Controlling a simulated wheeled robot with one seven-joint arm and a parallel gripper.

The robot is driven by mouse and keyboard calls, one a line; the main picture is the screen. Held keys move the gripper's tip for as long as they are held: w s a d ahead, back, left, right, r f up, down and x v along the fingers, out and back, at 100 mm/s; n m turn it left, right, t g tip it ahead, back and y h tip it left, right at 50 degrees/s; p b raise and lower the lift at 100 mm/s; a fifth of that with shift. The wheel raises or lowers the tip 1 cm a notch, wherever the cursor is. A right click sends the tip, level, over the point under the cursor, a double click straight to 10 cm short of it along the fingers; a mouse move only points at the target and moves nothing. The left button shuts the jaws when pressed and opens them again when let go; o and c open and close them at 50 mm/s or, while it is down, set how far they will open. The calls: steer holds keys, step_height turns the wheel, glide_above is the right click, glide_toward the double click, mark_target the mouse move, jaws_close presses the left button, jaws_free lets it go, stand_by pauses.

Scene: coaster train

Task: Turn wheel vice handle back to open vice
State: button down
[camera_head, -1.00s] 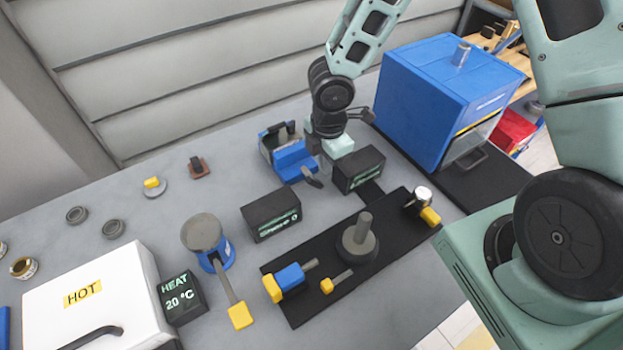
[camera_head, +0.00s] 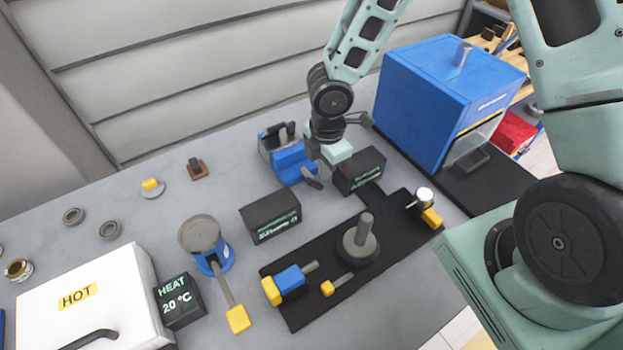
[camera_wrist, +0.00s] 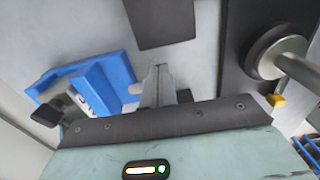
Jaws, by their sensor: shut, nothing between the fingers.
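The blue vice (camera_head: 291,172) stands on the grey bench near the back wall, left of the blue oven. A dark grey handle (camera_head: 313,182) sticks out at its front right. My gripper (camera_head: 316,166) is pointed down right beside the vice's right end, close to the handle. In the wrist view the shut, empty fingers (camera_wrist: 158,82) are just right of the blue vice body (camera_wrist: 112,72). A small dark piece (camera_wrist: 184,95) shows behind the fingers; I cannot tell whether they touch it. Part of the vice is hidden by my gripper body in the wrist view.
A dark display box (camera_head: 360,170) stands close on the right of my gripper, another (camera_head: 271,215) front left. The blue oven (camera_head: 440,95) is farther right. A black mat (camera_head: 305,312) with a round weight (camera_head: 358,242) lies in front. Bench left of the vice is mostly clear.

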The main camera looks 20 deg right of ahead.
mark_target(313, 180)
steer(key=shift+s+a, duration=0.25)
steer(key=shift+a, duration=0.9)
steer(key=shift+a+b, duration=0.3)
steer(key=shift+a, duration=0.05)
steer(key=shift+s+a, duration=0.1)
steer(key=shift+r, duration=0.1)
step_height(313, 180, up, 8)
steer(key=p, duration=0.7)
stand_by(0.4)
steer(key=s+a+r+m+b, duration=0.1)
steer(key=s+r+m+b, duration=0.3)
steer(key=s, duration=0.5)
steer(key=s+a+r+m+b, duration=0.2)
steer(key=s+r+m+b, duration=0.2)
steer(key=s+m+b, duration=0.2)
steer(key=s+m, duration=0.2)
steer(key=s, duration=0.2)
steer(key=shift+s+r+y+b, duration=0.2)
steer(key=shift+r+y+b, duration=0.1)
steer(key=shift+r, duration=0.05)
